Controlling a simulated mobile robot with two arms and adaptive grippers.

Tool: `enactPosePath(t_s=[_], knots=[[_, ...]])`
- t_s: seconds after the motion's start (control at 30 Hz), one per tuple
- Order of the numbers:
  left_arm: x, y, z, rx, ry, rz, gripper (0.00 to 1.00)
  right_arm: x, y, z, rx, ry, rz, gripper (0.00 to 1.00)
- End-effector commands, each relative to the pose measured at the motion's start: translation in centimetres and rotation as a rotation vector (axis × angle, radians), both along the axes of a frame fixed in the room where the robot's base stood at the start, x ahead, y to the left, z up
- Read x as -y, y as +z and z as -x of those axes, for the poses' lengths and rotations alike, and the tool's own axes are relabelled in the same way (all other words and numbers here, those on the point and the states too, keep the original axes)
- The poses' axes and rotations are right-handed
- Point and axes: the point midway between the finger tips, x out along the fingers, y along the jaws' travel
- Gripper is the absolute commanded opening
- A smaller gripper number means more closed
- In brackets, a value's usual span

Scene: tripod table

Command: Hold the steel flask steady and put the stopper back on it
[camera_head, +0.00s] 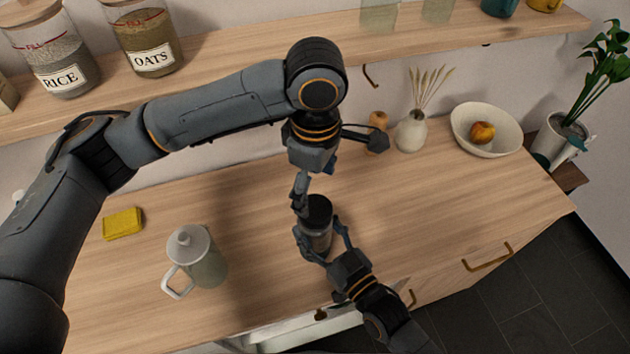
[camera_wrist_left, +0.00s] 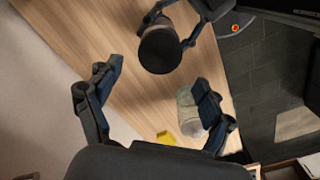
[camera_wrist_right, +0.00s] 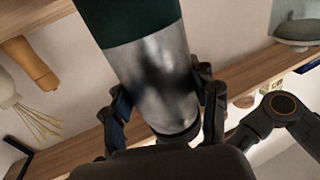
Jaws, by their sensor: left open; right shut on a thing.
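The steel flask (camera_head: 316,236) is upright near the front middle of the worktop, with a shiny steel body and a dark green lower band (camera_wrist_right: 130,18). A round black top, seemingly the stopper (camera_head: 317,208), sits on it; its flat disc shows in the left wrist view (camera_wrist_left: 160,51). I cannot tell how fully it is seated. My right gripper (camera_head: 324,246) is shut around the flask's body, one finger on each side. My left gripper (camera_head: 336,168) is open and empty above and behind the flask, its fingers spread apart and clear of the black top.
A lidded jug (camera_head: 208,268) stands left of the flask, with a yellow sponge (camera_head: 123,223) farther left. A wooden mill (camera_head: 378,119), a vase (camera_head: 410,134) and a bowl (camera_head: 462,133) stand at the back right. A shelf (camera_head: 225,52) runs above. The worktop right of the flask is clear.

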Motion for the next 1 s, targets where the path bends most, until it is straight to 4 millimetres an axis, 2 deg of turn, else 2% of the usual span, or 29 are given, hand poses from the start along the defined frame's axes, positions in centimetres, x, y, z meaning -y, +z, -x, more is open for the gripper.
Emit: enactPosePath(t_s=[0.53, 0.7, 0.97, 1.0], knots=[[-0.1, -7.0, 0.0, -0.003, 0.000, -0.001, 0.81, 0.0, 0.0, 0.0, -0.001, 0.000, -0.002, 0.00], [0.0, -7.9, 0.0, -0.001, 0.000, 0.000, 0.81, 0.0, 0.0, 0.0, -0.001, 0.000, -0.002, 0.00], [-0.1, -7.9, 0.0, -0.001, 0.000, 0.000, 0.81, 0.0, 0.0, 0.0, -0.001, 0.000, -0.002, 0.00], [-0.1, -7.9, 0.0, -0.001, 0.000, 0.000, 0.73, 0.0, 0.0, 0.0, -0.001, 0.000, -0.002, 0.00]])
